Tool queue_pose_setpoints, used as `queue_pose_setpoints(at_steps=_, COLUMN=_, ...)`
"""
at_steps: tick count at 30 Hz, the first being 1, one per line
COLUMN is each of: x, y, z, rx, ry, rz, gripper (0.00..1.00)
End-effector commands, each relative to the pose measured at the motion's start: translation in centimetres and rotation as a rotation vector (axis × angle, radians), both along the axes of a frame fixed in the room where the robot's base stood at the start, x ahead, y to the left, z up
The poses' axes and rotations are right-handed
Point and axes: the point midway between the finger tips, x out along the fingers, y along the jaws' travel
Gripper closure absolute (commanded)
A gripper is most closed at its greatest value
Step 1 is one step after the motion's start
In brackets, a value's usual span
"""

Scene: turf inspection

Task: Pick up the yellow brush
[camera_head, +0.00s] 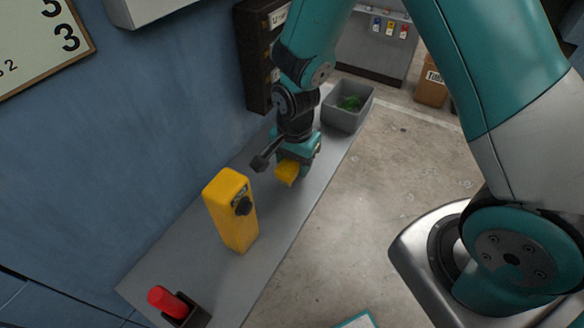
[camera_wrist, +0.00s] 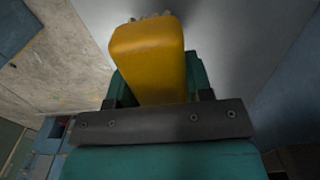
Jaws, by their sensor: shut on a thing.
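The yellow brush (camera_head: 287,172) is at the end of my gripper (camera_head: 294,160), over the grey bench in the head view. In the wrist view the yellow brush (camera_wrist: 150,60) fills the upper middle, and pale bristle tips show along its far edge. My gripper (camera_wrist: 155,98) is shut on the brush, with teal fingers on both sides of it. I cannot tell whether the brush touches the bench or hangs just above it.
A yellow box with a black knob (camera_head: 230,215) stands on the grey bench (camera_head: 275,235). A red-handled item (camera_head: 168,301) sits at the near end. A grey bin (camera_head: 346,110) with green contents is behind my gripper. A blue wall borders the left.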

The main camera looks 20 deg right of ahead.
Motion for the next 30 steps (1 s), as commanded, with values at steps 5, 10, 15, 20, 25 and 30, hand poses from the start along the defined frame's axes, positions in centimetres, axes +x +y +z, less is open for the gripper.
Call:
queue_pose_setpoints(at_steps=5, x=0.2, y=0.1, z=5.0, rx=0.004, ry=-0.012, rz=0.000, gripper=0.78)
queue_pose_setpoints(at_steps=10, x=0.2, y=0.1, z=10.2, rx=0.003, ry=-0.011, rz=0.000, gripper=0.78)
queue_pose_setpoints(at_steps=15, x=0.1, y=0.0, z=14.1, rx=0.002, ry=-0.008, rz=0.000, gripper=0.78)
queue_pose_setpoints(at_steps=20, x=0.1, y=0.0, z=16.1, rx=0.001, ry=-0.004, rz=0.000, gripper=0.78)
queue_pose_setpoints(at_steps=25, x=0.1, y=0.0, z=16.9, rx=0.000, ry=-0.001, rz=0.000, gripper=0.78)
queue_pose_setpoints(at_steps=30, x=0.1, y=0.0, z=16.9, rx=0.000, ry=0.000, rz=0.000, gripper=0.78)
